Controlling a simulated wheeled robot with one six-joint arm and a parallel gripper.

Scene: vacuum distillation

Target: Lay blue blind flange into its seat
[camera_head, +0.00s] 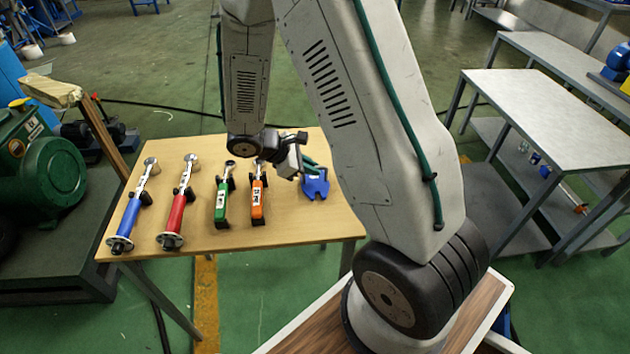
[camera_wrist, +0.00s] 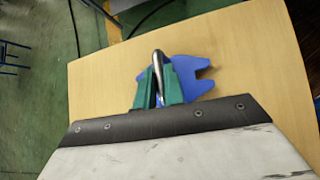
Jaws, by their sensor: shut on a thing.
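The blue blind flange (camera_head: 317,187) is a flat blue plate with a notch in its edge, at the right side of the wooden table. In the wrist view the blue flange (camera_wrist: 205,72) lies beyond my green fingers, with a curved metal handle standing up from it. My gripper (camera_head: 308,167) is shut on this handle (camera_wrist: 158,62). The fingers (camera_wrist: 160,80) hide part of the plate. I cannot tell whether the flange touches the tabletop or is just above it. I cannot make out its seat in either view.
On the wooden table (camera_head: 285,228), tools with blue (camera_head: 130,216), red (camera_head: 176,212), green (camera_head: 221,204) and orange (camera_head: 257,200) handles lie to the left of the flange. A green machine (camera_head: 50,170) stands left of the table. Grey metal benches (camera_head: 560,110) stand at the right.

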